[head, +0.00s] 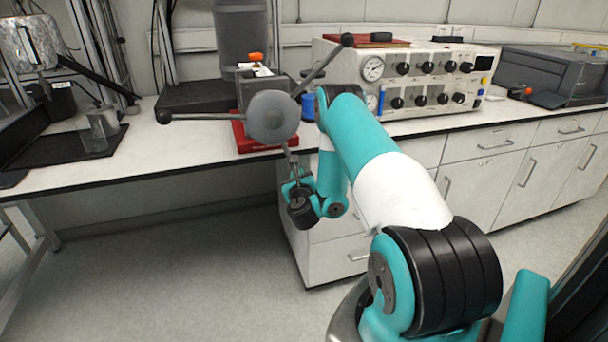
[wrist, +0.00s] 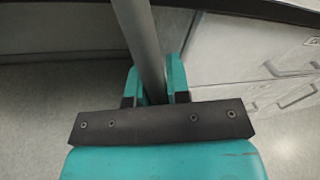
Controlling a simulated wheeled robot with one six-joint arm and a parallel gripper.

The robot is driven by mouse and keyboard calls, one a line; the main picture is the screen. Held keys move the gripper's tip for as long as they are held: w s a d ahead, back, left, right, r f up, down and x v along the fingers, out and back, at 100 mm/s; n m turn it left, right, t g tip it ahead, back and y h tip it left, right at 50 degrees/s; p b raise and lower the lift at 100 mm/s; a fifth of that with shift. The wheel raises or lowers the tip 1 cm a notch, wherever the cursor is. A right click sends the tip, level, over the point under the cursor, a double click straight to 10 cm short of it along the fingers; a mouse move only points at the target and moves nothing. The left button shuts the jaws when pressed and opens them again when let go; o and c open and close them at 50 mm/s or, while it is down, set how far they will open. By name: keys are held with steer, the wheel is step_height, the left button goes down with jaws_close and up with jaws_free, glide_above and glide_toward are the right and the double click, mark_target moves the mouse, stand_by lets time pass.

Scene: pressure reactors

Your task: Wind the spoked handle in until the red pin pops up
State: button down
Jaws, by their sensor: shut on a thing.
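The spoked handle has a round grey hub (head: 272,117) with three visible spokes, pointing left, up-right and down. The left and up-right spokes end in dark knobs. My gripper (head: 296,183) is below the hub, shut on the downward spoke. In the wrist view the grey spoke (wrist: 144,40) runs between the two teal fingers of my gripper (wrist: 157,88). The handle stands in front of a grey block on a red base (head: 248,143) at the bench edge. I cannot make out a red pin; an orange cap (head: 257,57) shows above the block.
A control panel with a gauge and black knobs (head: 420,75) stands right of the handle. A glass beaker (head: 101,125) on a black tray is at the left. Drawers (head: 500,150) are below the bench at right. The floor (head: 170,270) at left is clear.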

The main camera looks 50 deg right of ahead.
steer(key=shift+w+a+f+m, duration=0.2)
steer(key=shift+w+a+m, duration=0.2)
steer(key=shift+a, duration=0.3)
steer(key=c, duration=1.1)
jaws_free()
steer(key=shift+s, duration=0.1)
